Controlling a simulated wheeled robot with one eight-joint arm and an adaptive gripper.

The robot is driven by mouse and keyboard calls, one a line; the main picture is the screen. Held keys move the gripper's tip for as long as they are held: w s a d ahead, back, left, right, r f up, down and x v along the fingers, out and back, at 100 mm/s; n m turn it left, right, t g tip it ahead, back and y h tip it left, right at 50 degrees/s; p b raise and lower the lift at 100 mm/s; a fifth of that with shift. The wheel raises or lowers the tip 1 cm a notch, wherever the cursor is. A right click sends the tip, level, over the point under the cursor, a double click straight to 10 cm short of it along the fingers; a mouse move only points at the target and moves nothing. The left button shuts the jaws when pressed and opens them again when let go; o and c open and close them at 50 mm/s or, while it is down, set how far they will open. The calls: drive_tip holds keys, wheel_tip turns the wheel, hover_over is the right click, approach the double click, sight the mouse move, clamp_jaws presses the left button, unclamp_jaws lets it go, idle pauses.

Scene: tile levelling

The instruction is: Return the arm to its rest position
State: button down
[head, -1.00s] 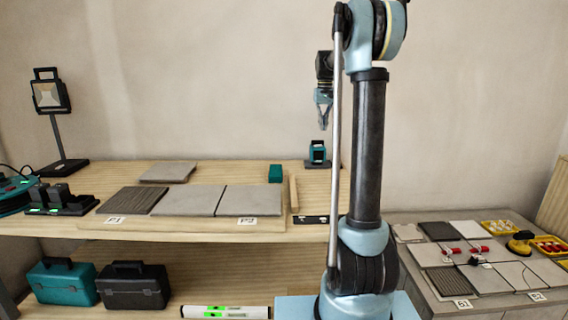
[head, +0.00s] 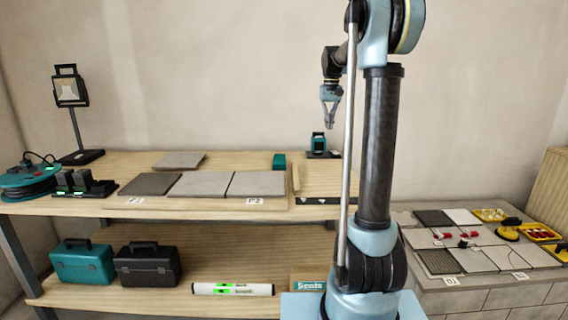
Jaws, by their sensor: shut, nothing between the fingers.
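My gripper (head: 330,116) hangs in the air in front of the back wall, pointing down, above the right part of the wooden shelf's top. Its fingers are close together and I see nothing held between them. My arm (head: 376,150) stands upright in the right-middle of the head view, with its upper joint near the top edge. The thin rod along the arm passes just right of the gripper.
The wooden shelf (head: 225,215) carries several tiles (head: 200,184), a work lamp (head: 70,92) and a cable reel (head: 30,180). Toolboxes (head: 147,267) and a level (head: 232,289) lie on its lower board. A tiled bench (head: 480,303) with yellow trays (head: 541,231) stands at right.

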drive_tip(key=shift+t, duration=0.7)
drive_tip(key=s+f, duration=0.4)
drive_tip(key=s, duration=0.7)
drive_tip(key=s+f, duration=0.4)
drive_tip(key=s, duration=0.7)
drive_tip(key=s+f, duration=0.5)
drive_tip(key=s, duration=0.6)
drive_tip(key=shift+s, duration=0.35)
drive_tip(key=s+f, duration=0.9)
drive_tip(key=f, duration=0.1)
drive_tip(key=shift+f+t, duration=0.3)
drive_tip(key=shift+f, duration=0.05)
drive_tip(key=shift+s, duration=0.1)
